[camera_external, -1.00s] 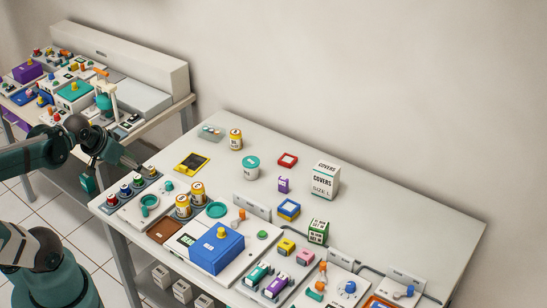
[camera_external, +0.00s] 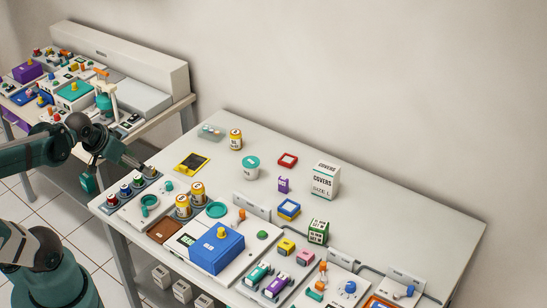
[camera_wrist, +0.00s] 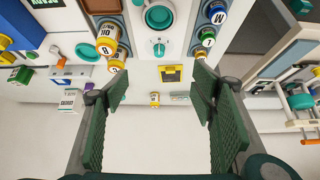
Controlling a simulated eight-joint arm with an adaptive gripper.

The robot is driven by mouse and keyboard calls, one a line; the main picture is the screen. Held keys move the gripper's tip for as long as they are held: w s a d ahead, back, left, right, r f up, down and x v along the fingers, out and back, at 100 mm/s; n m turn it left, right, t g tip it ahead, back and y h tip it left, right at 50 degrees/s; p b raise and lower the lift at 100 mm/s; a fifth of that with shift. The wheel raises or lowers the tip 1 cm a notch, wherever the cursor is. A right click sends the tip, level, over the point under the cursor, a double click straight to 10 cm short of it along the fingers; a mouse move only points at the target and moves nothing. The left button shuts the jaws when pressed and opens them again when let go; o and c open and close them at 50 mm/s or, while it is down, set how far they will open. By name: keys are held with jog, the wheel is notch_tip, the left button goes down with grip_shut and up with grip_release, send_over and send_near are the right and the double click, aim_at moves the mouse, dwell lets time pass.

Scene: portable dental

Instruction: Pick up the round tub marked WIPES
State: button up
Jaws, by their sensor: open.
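A round white tub with a teal lid (camera_external: 250,168) stands upright on the table, left of the COVERS box in the external view. Its lettering is too small to read. In the wrist view I cannot clearly make it out; the left finger covers part of that side. My gripper (camera_wrist: 158,85) is open and empty, with its two green ribbed fingers wide apart. In the external view my gripper (camera_external: 148,168) is over the table's left end, near the row of round-topped items, well apart from the tub.
The COVERS box (camera_external: 325,180), a red square item (camera_external: 288,159) and a purple item (camera_external: 284,185) are beyond the tub. The back right tabletop is clear.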

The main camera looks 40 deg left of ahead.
jog(key=w+d+r+m+p, duration=0.2)
jog(key=w+d+r+p, duration=0.15)
jog(key=w, duration=0.45)
jog(key=m+g+h+p, duration=0.35)
jog(key=m+p, duration=0.35)
jog(key=p, duration=0.5)
send_over(251, 161)
jog(key=s+a, duration=0.2)
jog(key=shift+a+f, duration=0.1)
jog(key=shift+f, duration=4.85)
jog(key=shift+x, duration=1.3)
jog(key=shift+f, duration=0.2)
